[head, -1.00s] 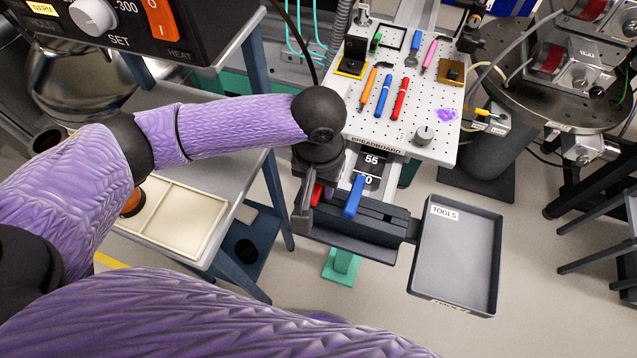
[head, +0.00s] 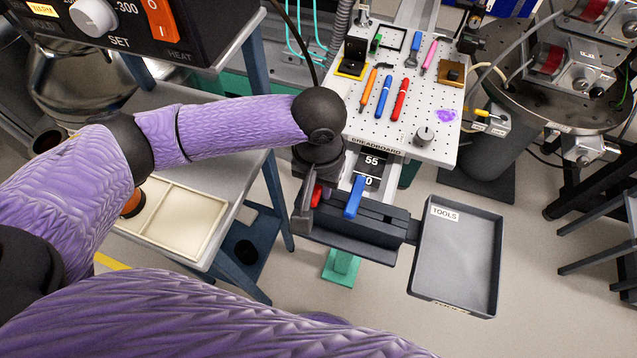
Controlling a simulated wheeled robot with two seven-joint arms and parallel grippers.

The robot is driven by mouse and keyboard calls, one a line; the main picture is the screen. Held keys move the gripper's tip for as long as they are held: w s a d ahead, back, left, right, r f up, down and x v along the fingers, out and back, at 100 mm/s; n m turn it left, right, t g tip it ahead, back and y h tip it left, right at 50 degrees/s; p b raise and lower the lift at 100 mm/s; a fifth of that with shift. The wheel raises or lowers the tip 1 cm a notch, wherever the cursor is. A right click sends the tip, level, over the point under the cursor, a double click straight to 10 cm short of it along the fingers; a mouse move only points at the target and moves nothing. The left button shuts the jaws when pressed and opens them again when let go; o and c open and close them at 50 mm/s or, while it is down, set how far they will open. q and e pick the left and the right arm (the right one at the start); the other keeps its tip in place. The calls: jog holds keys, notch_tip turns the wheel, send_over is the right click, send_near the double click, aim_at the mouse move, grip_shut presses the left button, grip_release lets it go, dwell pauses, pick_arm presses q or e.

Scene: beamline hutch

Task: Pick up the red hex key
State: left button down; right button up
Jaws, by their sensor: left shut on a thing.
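The red hex key (head: 316,195) shows as a short red piece at the left end of the dark holder rail (head: 380,222), below the breadboard. My left gripper (head: 308,205) is over that end of the holder, shut on the red hex key. The fingers and wrist hide most of the key, and I cannot tell whether its lower part is still in the holder. A blue-handled key (head: 355,196) stands in the holder just right of the gripper. My right gripper is not in view.
A grey tray labelled TOOLS (head: 458,300) hangs right of the holder. The white breadboard (head: 435,150) behind carries several pens and small parts. A cream divided tray (head: 190,222) sits on the grey bench at left.

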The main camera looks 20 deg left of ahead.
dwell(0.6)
pick_arm(q)
notch_tip(320, 180, up, 10)
jog(key=p, duration=0.4)
jog(key=shift+r+p, duration=0.1)
jog(key=shift+p, duration=0.2)
jog(key=a+r, duration=0.4)
jog(key=r, duration=0.2)
jog(key=shift+w+a+r, duration=0.15)
jog(key=shift+w+a, duration=0.2)
jog(key=shift+a, duration=0.05)
